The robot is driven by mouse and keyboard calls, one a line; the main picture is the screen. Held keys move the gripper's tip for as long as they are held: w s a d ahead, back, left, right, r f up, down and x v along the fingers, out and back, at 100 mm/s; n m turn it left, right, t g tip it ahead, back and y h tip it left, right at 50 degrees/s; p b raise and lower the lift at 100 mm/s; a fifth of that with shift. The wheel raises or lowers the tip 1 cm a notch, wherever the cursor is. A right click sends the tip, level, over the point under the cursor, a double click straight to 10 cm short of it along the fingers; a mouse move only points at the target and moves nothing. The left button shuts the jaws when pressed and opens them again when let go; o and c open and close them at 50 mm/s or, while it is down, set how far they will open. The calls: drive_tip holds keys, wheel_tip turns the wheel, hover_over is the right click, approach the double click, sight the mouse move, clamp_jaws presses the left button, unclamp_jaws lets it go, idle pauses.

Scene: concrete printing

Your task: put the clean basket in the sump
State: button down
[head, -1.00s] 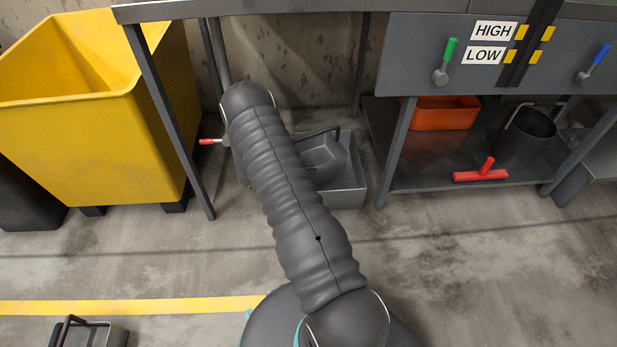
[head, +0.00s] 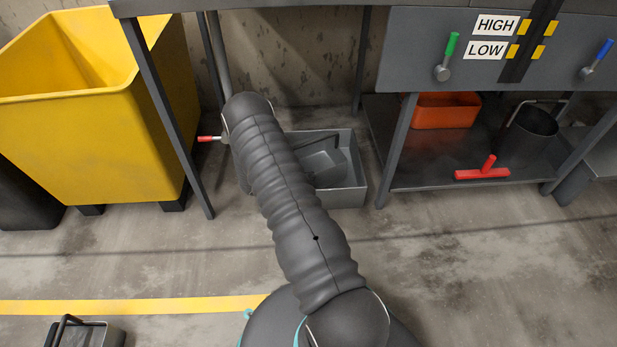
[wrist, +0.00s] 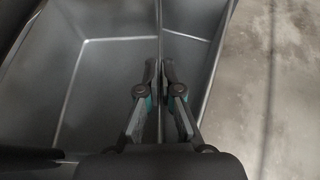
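The sump (head: 350,197) is a grey open box on the floor under the bench. A dark grey basket (head: 324,168) with a thin handle is inside its walls in the head view, partly hidden by my arm; I cannot tell if it rests on the bottom. My gripper (wrist: 160,72) points down in the wrist view, its fingertips close together on a thin dark bar, which looks like the basket handle (wrist: 160,30). The gripper is hidden behind my arm in the head view. A second basket (head: 88,335) with a dark handle stands at the lower left, cut off.
A yellow bin (head: 95,140) stands left of the bench leg. A red-handled valve (head: 209,138) is by the pipe left of the sump. The right shelf (head: 420,175) holds an orange tub (head: 445,112), a dark bucket (head: 527,135) and a red squeegee (head: 482,174).

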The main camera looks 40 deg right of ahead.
drive_tip(key=c, duration=1.3)
unclamp_jaws()
